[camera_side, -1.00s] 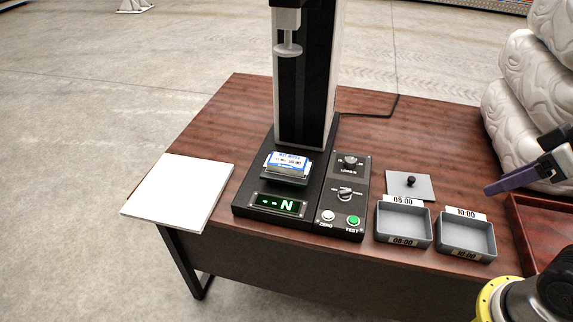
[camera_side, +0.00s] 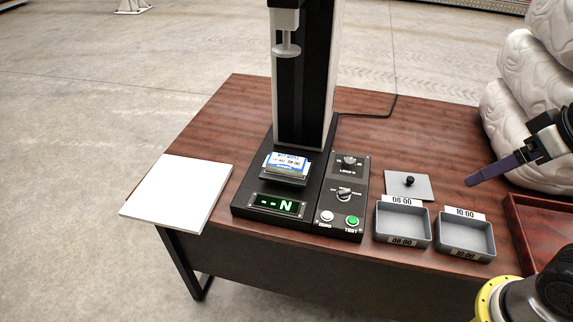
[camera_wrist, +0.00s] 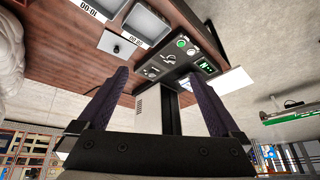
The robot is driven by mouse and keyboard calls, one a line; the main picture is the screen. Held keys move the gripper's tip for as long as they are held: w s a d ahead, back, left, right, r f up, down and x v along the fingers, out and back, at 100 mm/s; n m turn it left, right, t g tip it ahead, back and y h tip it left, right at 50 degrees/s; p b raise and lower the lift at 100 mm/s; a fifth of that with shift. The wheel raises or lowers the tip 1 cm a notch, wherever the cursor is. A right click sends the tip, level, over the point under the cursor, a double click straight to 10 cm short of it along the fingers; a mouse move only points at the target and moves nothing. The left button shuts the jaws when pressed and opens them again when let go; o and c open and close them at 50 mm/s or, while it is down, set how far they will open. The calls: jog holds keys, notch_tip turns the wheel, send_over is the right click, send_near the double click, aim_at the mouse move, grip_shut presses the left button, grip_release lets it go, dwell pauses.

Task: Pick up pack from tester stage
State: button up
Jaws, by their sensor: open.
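The pack (camera_side: 286,163), small with a blue and white label, lies on the tester stage (camera_side: 284,178) at the foot of the tall black column. The tester's press head (camera_side: 287,48) hangs well above it. My gripper (camera_side: 470,181) is at the right in the side view, over the table and well apart from the pack. In the wrist view my gripper (camera_wrist: 158,95) shows two dark purple fingers spread wide with nothing between them. The tester (camera_wrist: 190,68) shows beyond them.
A control panel (camera_side: 345,190) with knobs and buttons adjoins the stage. Two grey bins (camera_side: 403,224) marked 08:00 and 10:00 (camera_side: 466,238) and a grey plate with a black knob (camera_side: 409,186) lie to its right. A white board (camera_side: 180,190) lies left. White sacks (camera_side: 510,130) and a red-brown tray (camera_side: 535,235) stand right.

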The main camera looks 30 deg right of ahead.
jog(key=w+a+r+m+g+y, duration=0.1)
jog(key=w+a+r+m, duration=0.15)
jog(key=w+m, duration=0.8)
jog(key=m+g+y, duration=0.1)
jog(key=m+y, duration=0.1)
jog(key=m, duration=1.3)
send_over(287, 161)
jog(key=s+d, duration=0.1)
jog(key=s, duration=0.1)
jog(key=f, duration=1.9)
jog(key=shift+d+f, duration=0.2)
jog(key=shift+f, duration=0.05)
jog(key=shift+d+x, duration=0.15)
jog(key=shift+x, duration=1.35)
jog(key=shift+d+x, duration=0.1)
jog(key=shift+x, duration=1.45)
jog(key=shift+s+f, duration=0.15)
jog(key=shift+f, duration=0.2)
jog(key=c, duration=1.4)
jog(key=shift+r, duration=0.1)
